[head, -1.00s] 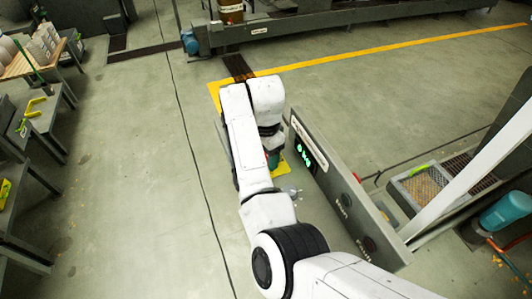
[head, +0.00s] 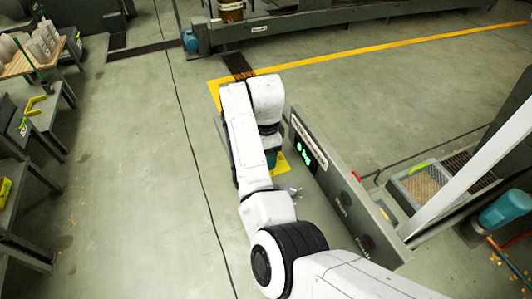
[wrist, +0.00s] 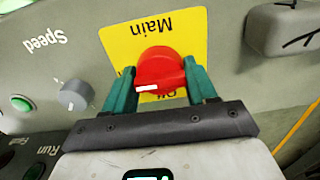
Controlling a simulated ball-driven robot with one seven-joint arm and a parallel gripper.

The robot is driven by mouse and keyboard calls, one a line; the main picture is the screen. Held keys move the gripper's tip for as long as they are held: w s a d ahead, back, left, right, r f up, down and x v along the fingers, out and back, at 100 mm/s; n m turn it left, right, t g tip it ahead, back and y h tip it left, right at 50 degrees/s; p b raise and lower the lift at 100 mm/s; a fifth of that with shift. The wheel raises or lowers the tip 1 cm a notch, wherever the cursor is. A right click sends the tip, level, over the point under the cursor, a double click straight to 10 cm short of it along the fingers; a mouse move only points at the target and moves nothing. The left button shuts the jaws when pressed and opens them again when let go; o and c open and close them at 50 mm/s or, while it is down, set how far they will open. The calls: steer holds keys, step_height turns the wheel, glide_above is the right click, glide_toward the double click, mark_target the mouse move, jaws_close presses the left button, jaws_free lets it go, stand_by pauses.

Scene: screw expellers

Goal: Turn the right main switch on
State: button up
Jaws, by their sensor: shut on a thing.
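The main switch is a red knob (wrist: 160,72) on a yellow plate (wrist: 125,38) marked "Main", upside down in the wrist view. A white mark on the knob lies level and points left. Part of a second label shows below the knob, partly covered. My gripper (wrist: 156,82) has one teal finger on each side of the knob and is shut on it. In the head view my teal gripper (head: 271,158) shows beside the grey control cabinet (head: 335,180); the switch itself is hidden there.
A grey speed knob (wrist: 75,95) and a green button (wrist: 21,103) sit left of the switch. A grey box (wrist: 285,28) is at the upper right. In the head view, a mesh-covered tray (head: 422,186) stands right of the cabinet; open floor lies left.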

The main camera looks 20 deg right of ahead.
steer(key=o, duration=1.1)
steer(key=shift+c, duration=0.2)
step_height(320, 180, up, 10)
steer(key=shift+f+b, duration=0.2)
steer(key=shift+b, duration=0.35)
steer(key=shift+r, duration=0.6)
